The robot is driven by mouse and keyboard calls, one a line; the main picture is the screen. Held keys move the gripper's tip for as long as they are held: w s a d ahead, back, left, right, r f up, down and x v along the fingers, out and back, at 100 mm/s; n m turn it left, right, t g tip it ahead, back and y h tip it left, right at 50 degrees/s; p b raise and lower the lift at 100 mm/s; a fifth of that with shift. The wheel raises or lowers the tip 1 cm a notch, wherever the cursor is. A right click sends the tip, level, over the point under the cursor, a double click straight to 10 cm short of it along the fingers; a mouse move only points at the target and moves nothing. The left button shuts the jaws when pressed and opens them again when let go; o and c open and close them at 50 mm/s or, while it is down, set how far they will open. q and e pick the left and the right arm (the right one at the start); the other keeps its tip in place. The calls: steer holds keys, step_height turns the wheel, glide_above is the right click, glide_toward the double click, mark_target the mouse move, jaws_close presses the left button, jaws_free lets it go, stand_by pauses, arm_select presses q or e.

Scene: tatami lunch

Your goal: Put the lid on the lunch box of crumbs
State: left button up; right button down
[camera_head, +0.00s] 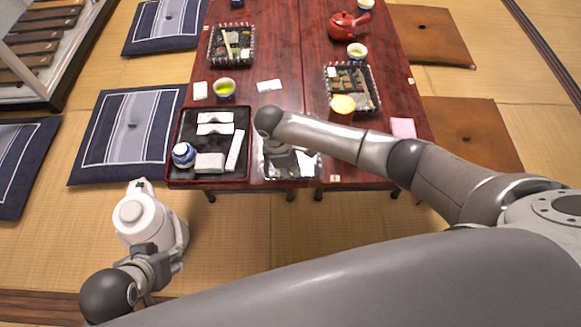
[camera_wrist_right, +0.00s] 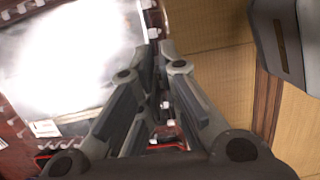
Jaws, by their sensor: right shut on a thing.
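My right gripper (camera_head: 284,166) is over the near edge of the table, below the arm's dark wrist joint. In the right wrist view its fingers (camera_wrist_right: 158,55) close together at the edge of a glossy, glare-bright panel that looks like the lid (camera_wrist_right: 75,55). The lid also shows in the head view (camera_head: 308,165). A beaded rim like a lunch box's (camera_wrist_right: 150,18) runs along the panel's edge. Glare hides any crumbs, and I cannot tell how the lid sits on the box. My left gripper (camera_head: 150,265) is low at the left, off the table; its fingers are unclear.
A black tray (camera_head: 188,138) with white dishes and a blue-white jar (camera_head: 183,155) stands left of my right gripper. Filled boxes (camera_head: 374,76) (camera_head: 213,43), tea cups (camera_head: 224,88) and a red teapot (camera_head: 347,24) stand further back. A pink cloth (camera_head: 403,128) lies right. Cushions flank the table.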

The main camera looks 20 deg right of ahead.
arm_select(q)
steer(key=shift+s+a+f+g, duration=0.1)
steer(key=shift+s+f+g, duration=0.1)
steer(key=shift+s, duration=0.2)
steer(key=shift+s+a+f+g, duration=0.1)
steer(key=shift+s+g, duration=0.1)
steer(key=shift+s, duration=0.2)
steer(key=shift+s, duration=0.25)
arm_select(e)
steer(key=shift+f, duration=0.1)
arm_select(q)
steer(key=shift+a, duration=0.15)
arm_select(e)
steer(key=c, duration=1.5)
jaws_free()
steer(key=shift+c, duration=0.2)
steer(key=shift+o, duration=0.4)
steer(key=o, duration=0.5)
arm_select(q)
steer(key=shift+w, duration=0.1)
